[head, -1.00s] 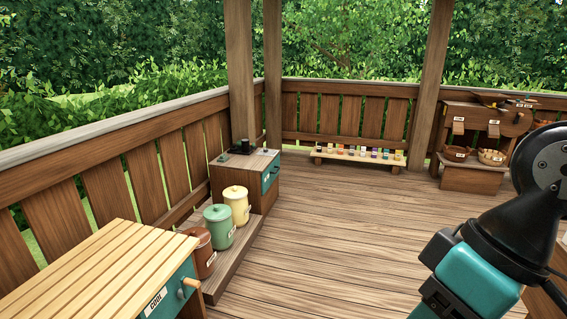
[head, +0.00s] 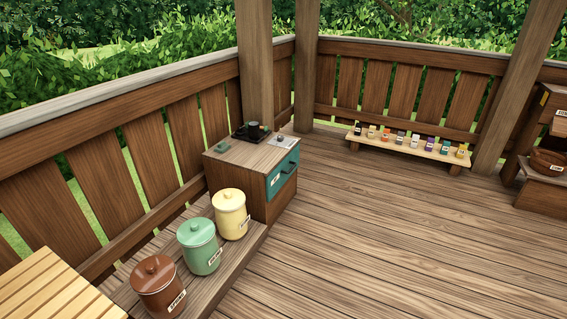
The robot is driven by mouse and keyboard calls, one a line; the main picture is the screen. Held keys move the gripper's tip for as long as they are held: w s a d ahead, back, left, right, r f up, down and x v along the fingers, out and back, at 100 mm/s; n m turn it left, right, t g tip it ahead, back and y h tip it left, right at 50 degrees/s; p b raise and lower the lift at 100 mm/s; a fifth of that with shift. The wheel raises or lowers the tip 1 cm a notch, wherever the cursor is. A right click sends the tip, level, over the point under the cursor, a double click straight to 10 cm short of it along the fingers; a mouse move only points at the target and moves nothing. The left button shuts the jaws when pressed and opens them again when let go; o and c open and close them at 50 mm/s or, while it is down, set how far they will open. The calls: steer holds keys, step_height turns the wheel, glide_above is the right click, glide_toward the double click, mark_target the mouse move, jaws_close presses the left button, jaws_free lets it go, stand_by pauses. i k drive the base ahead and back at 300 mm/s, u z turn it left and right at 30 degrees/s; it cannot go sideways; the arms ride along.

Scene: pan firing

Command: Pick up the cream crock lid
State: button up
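The cream crock (head: 232,223) stands upright at the far end of a row of three crocks on a low wooden platform. Its cream lid (head: 229,199), with a round knob on top, sits on the crock. The green crock (head: 203,258) and the brown crock (head: 162,296) stand nearer in the same row, each with its own lid on. My gripper is not in view.
A wooden cabinet (head: 238,190) with a teal drawer front stands just behind the cream crock. A slatted wooden top (head: 45,285) is at the lower left. A low bench (head: 410,147) with several small jars stands along the back railing. The deck floor (head: 380,240) to the right is clear.

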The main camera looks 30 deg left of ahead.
mark_target(229, 200)
steer(key=u, duration=0.1)
steer(key=i, duration=1.8)
steer(key=u, duration=0.85)
steer(key=i, duration=0.9)
steer(key=u, duration=1.6)
steer(key=i, duration=0.9)
steer(key=u, duration=0.55)
